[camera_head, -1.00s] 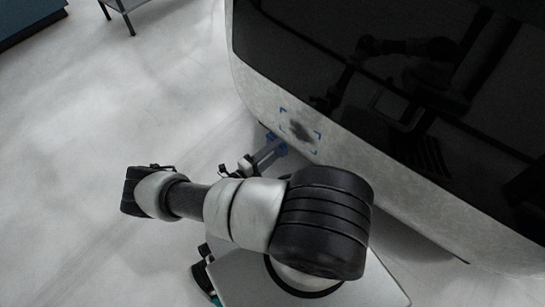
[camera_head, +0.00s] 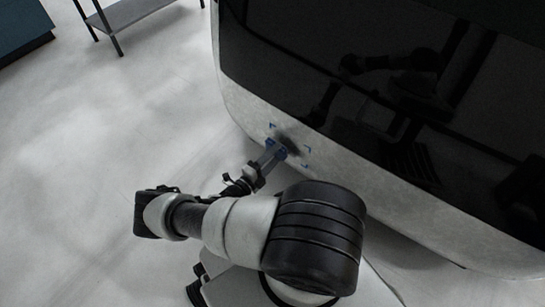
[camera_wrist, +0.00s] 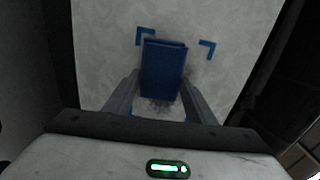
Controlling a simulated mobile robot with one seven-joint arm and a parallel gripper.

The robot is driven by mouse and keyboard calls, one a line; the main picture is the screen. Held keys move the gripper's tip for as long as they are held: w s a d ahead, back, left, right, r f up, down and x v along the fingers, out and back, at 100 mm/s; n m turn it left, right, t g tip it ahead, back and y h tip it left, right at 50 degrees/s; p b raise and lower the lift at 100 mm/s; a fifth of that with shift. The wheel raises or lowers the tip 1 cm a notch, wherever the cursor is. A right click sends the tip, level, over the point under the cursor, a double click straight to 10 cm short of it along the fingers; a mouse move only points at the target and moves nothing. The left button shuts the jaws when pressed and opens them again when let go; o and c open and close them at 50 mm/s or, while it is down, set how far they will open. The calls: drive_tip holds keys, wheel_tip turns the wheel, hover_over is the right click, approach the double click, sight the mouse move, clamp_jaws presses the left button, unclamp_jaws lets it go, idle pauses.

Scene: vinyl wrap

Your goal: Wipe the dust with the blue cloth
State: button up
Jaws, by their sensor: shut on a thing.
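My gripper (camera_wrist: 158,98) is shut on the blue cloth (camera_wrist: 163,68), a folded block between its two fingers. In the head view the cloth (camera_head: 277,149) is at the pale side panel (camera_head: 349,172) of a large vehicle-like body, over the lower left part of the dust. The dust (camera_head: 291,143) is a dark smudge inside blue corner marks (camera_head: 307,149). I cannot tell whether the cloth touches the panel.
A glossy black window area (camera_head: 390,90) lies above the panel. A grey metal shelf (camera_head: 125,14) stands at the upper left, beside a dark teal cabinet (camera_head: 22,30). The pale floor (camera_head: 110,110) to the left is clear.

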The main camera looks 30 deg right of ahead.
drive_tip(key=shift+b+x, duration=0.3)
drive_tip(key=shift+x, duration=0.65)
idle(0.5)
